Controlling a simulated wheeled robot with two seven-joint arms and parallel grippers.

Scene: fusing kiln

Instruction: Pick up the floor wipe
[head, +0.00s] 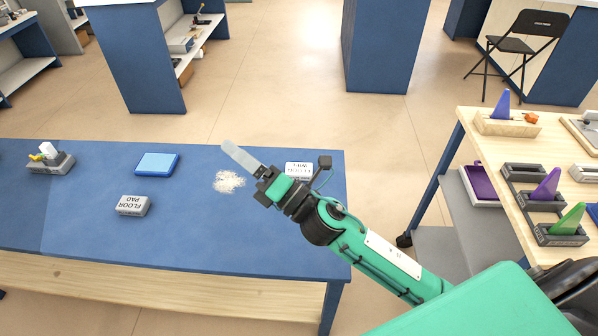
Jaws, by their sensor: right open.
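The floor wipe (298,168) is a small pale block with an upside-down label on the right part of the blue table, near its far edge. The label is small and hard to read, and my right wrist hides part of the block. My right gripper (240,157) reaches in from the lower right, over the table, to the left of the wipe. Its long grey fingers point to the upper left, overlap in this view and hold nothing visible. It is open. My left gripper is out of view.
The blue table (200,235) also bears white powder (229,181), a floor pad (133,205), a light blue block (156,163) and a grey holder (50,161). The blue table's front middle is clear.

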